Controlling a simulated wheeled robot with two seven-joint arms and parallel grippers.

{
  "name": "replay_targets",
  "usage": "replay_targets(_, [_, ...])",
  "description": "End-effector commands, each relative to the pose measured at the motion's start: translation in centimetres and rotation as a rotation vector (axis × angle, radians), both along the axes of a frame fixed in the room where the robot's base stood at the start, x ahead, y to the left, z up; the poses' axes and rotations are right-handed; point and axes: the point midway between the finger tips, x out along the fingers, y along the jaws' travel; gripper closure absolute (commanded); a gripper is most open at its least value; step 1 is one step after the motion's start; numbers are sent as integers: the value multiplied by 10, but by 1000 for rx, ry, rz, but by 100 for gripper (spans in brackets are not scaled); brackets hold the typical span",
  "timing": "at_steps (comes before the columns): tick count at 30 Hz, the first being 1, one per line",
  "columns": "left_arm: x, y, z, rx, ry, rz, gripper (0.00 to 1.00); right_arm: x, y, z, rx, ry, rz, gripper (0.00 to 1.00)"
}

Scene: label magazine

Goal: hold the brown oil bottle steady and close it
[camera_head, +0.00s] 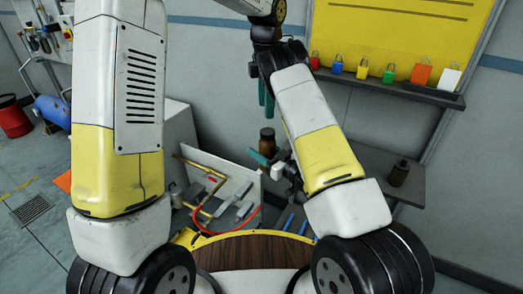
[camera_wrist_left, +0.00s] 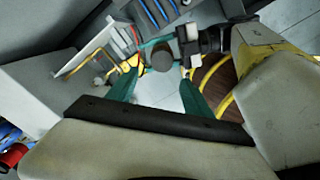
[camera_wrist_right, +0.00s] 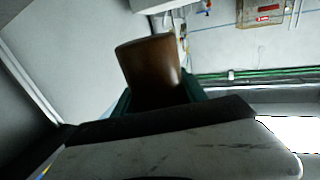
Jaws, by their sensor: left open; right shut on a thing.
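The brown oil bottle (camera_head: 267,142) is upright in the head view, off the bench surface as far as I can see. My right gripper (camera_head: 264,158) is shut on it with teal fingers. In the right wrist view the brown body of the bottle (camera_wrist_right: 150,66) fills the space between the fingers. My left gripper (camera_head: 266,98) is open and points down above the bottle, with a gap between. In the left wrist view the dark round top of the bottle (camera_wrist_left: 162,58) shows between the open fingers. I cannot tell whether a cap is on it.
A second dark bottle (camera_head: 399,173) stands on the grey shelf (camera_head: 412,190) at right. A board with brass pipes and a red hose (camera_head: 212,192) is below left of the bottle. Several coloured padlocks (camera_head: 363,68) line a ledge under the yellow panel (camera_head: 400,40).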

Motion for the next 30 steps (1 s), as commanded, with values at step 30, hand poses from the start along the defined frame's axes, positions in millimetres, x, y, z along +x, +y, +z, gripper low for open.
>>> replay_targets(30, [0,-7,-75,3,18,34,41,0,0,0,1,-1,0,100])
